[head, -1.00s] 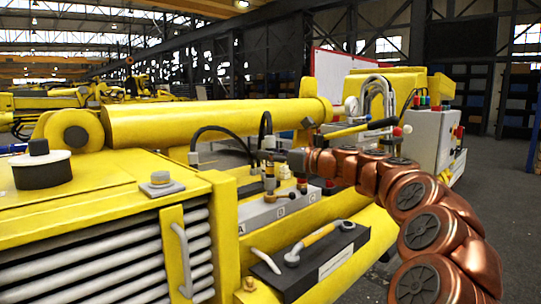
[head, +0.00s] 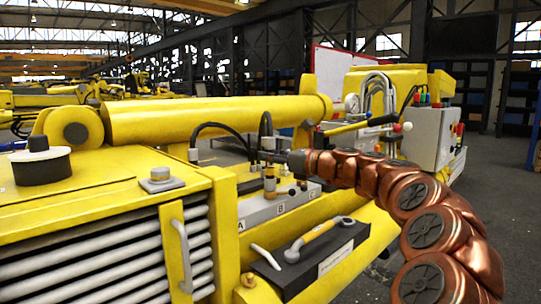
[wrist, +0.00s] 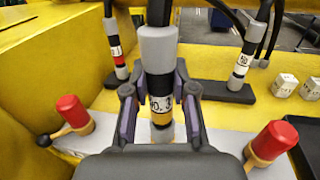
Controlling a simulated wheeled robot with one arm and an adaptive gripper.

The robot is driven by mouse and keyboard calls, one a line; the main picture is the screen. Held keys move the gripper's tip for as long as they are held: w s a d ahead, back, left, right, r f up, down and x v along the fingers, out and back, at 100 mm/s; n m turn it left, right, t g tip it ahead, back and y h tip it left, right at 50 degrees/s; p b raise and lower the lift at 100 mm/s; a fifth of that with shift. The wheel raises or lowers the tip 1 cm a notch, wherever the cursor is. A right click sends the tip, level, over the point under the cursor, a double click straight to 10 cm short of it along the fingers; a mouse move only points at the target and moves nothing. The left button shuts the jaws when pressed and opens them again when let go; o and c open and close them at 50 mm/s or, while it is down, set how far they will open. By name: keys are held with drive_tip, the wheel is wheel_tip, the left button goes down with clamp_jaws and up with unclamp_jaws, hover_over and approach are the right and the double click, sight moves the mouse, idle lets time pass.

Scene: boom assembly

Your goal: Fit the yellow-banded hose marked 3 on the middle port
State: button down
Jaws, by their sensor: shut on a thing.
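The yellow-banded hose marked 3 (wrist: 160,85) stands near upright in the wrist view, with a grey sleeve above a black-and-white label and a yellow band. My gripper (wrist: 161,112) is shut around its lower end. A pale metal collar shows below the yellow band; whether the hose touches the port there cannot be told. In the head view, my gripper (head: 283,158) is over the grey port block (head: 262,214), lettered A, B and C. The middle port is largely hidden by the hose and gripper.
Red-capped levers stand left (wrist: 72,110) and right (wrist: 272,140) of my gripper. Two other labelled hoses stand behind, left (wrist: 116,50) and right (wrist: 243,60). White cubes (wrist: 285,86) sit at right. A yellow-handled tool (head: 312,238) lies on a black box in front of the block.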

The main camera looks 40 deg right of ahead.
drive_tip(key=c, duration=0.9)
unclamp_jaws()
drive_tip(key=shift+o, duration=0.2)
drive_tip(key=shift+s, duration=0.1)
drive_tip(key=v, duration=1.2)
